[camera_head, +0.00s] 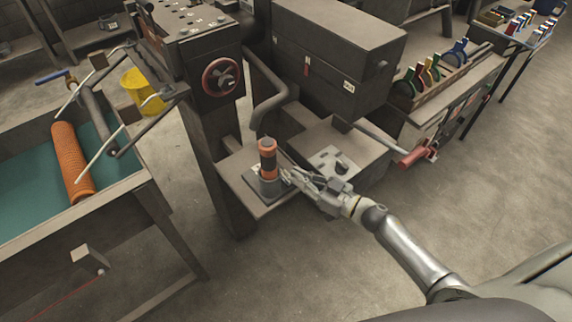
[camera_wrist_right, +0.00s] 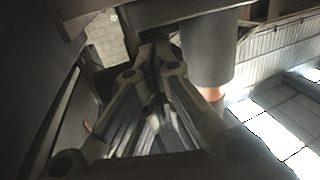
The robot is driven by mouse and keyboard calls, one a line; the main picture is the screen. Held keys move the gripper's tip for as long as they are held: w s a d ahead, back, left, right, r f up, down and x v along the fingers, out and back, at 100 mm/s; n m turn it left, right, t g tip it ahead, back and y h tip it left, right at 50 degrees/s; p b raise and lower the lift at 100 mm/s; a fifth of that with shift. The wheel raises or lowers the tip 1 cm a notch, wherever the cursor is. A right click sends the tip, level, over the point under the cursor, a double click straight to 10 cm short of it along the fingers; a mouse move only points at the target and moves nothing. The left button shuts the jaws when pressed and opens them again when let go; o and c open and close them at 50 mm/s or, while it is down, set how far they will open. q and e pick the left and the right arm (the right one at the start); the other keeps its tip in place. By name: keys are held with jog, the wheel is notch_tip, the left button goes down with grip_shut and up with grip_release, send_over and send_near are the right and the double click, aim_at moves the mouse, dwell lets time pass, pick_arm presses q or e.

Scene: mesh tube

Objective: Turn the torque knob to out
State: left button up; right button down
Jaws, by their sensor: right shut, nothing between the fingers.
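My right gripper (camera_head: 287,175) is shut and empty. No part is clearly labelled as the torque knob, and I cannot read any "out" mark. My left gripper is not in view.
A red handwheel (camera_head: 222,77) is on the machine's front. A bent dark pipe (camera_head: 270,100) stands behind the cylinder. A large dark box (camera_head: 335,55) is behind my gripper. A teal-topped bench (camera_head: 25,180) with an orange mesh tube (camera_head: 72,160) is at left. The floor at lower middle is clear.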

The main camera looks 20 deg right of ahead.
jog(key=r, duration=0.1)
jog(key=d+r+p, duration=0.1)
jog(key=shift+w+d+r, duration=0.15)
jog(key=shift+w+r, duration=0.2)
jog(key=shift+r, duration=0.05)
jog(key=s+d+f+m+g+h+b, duration=0.2)
jog(key=s+f+m+g+h, duration=0.3)
jog(key=s+m+h, duration=0.4)
jog(key=w+d+r+m+y+b, duration=0.1)
jog(key=w+d+r+m+y, duration=0.2)
jog(key=w+r+m+y, duration=0.4)
jog(key=m+h, duration=0.1)
send_near(284, 168)
jog(key=w+a, duration=0.1)
jog(key=w+a+f+p, duration=0.1)
jog(key=w, duration=0.1)
jog(key=shift+w+a, duration=0.2)
jog(key=shift+a, duration=0.1)
jog(key=shift+w+a+f+p, duration=0.15)
jog(key=shift+w+a+p, duration=0.15)
jog(key=shift+w+a, duration=0.5)
jog(key=shift+w+a+f+p, duration=0.25)
jog(key=shift+w+a, duration=0.45)
jog(key=shift+w, duration=0.2)
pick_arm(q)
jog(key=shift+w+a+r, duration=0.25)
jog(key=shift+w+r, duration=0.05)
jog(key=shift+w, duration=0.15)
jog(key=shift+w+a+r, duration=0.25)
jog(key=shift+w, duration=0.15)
